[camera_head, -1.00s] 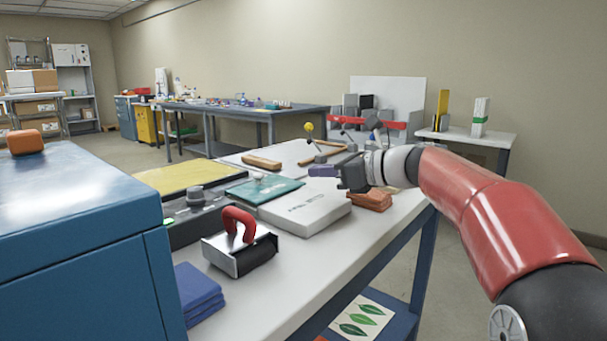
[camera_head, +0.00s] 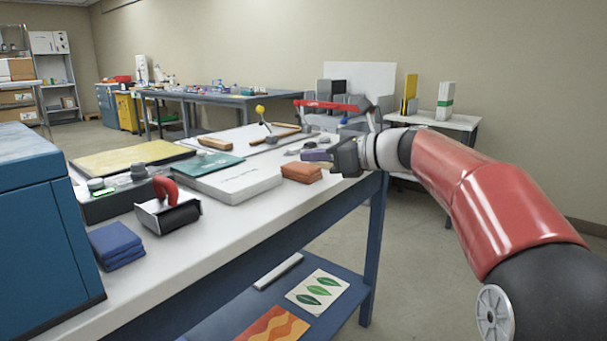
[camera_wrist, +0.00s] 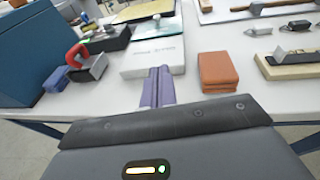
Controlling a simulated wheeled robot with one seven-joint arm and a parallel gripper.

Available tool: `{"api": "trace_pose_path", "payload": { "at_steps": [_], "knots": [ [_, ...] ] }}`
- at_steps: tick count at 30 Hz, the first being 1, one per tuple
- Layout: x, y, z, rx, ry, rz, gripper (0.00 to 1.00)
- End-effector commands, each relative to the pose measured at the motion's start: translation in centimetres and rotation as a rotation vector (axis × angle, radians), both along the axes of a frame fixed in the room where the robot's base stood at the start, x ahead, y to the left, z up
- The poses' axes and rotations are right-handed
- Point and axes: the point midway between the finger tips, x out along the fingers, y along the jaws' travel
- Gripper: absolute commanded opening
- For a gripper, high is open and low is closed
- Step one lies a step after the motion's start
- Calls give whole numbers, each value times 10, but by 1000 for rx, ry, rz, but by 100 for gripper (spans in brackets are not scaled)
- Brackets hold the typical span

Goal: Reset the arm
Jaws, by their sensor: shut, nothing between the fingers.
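My gripper (camera_head: 318,155) is at the end of my red and black arm, in front of the white worktable (camera_head: 262,200) at its right end. In the wrist view its purple fingers (camera_wrist: 157,88) are together with nothing between them. In the head view the gripper hangs above and right of those cloths (camera_head: 301,173). I cannot tell its exact height over the table.
A blue cabinet (camera_head: 45,240) is at the left. Open floor (camera_head: 420,270) lies to the right.

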Motion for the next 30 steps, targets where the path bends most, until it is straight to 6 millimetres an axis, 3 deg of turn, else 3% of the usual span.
{"api": "trace_pose_path", "payload": {
  "at_steps": [11,17,23,30],
  "knots": [
    [-44,4,-28,-284,-147,53,0],
    [-86,0,-57,-544,-285,136,0],
    [-152,-20,-101,-922,-488,316,0],
    [-268,-80,-182,-1518,-837,829,0]
  ]
}}
